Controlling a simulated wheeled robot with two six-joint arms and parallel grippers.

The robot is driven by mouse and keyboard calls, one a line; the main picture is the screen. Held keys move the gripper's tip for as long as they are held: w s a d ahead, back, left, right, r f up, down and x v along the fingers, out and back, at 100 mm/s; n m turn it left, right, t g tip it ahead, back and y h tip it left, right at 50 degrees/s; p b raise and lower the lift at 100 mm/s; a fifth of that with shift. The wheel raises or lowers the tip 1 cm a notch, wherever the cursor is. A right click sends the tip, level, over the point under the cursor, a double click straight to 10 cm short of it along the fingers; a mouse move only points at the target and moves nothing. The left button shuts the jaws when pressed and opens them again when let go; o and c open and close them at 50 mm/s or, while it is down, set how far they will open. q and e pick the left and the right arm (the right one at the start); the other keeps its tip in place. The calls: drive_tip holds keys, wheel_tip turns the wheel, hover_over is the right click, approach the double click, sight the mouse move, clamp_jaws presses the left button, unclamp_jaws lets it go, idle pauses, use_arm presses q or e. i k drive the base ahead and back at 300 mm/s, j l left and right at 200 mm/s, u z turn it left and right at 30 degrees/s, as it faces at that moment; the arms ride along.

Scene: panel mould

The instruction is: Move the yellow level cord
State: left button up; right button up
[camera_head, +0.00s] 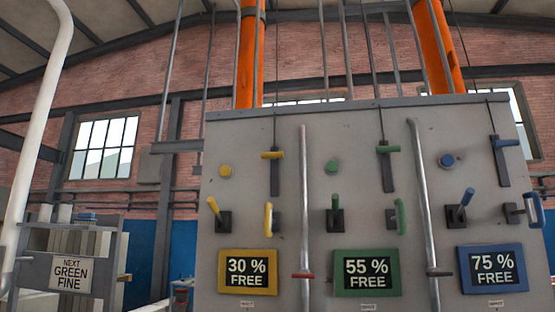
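The grey panel fills the middle and right of the head view. In its yellow column, a short yellow bar handle (272,154) sits at the upper part of a dark upright plate. A thin dark cord (276,126) runs up from it past the panel's top edge. A yellow round button (226,170), a yellow lever (214,207) and a yellow D-shaped handle (268,219) are near it. The yellow sign (247,271) below reads "30 % FREE". Neither of my grippers is in view.
The green column (367,273) reads "55 % FREE" and the blue one (492,269) "75 % FREE", with similar controls. Upright metal pipes (305,200) stand before the panel between columns. A rack at left carries a "NEXT GREEN FINE" sign (70,275).

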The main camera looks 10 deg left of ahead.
sight(274, 155)
drive_tip(key=i+l+u, duration=0.25)
drive_tip(key=i+l, duration=0.8)
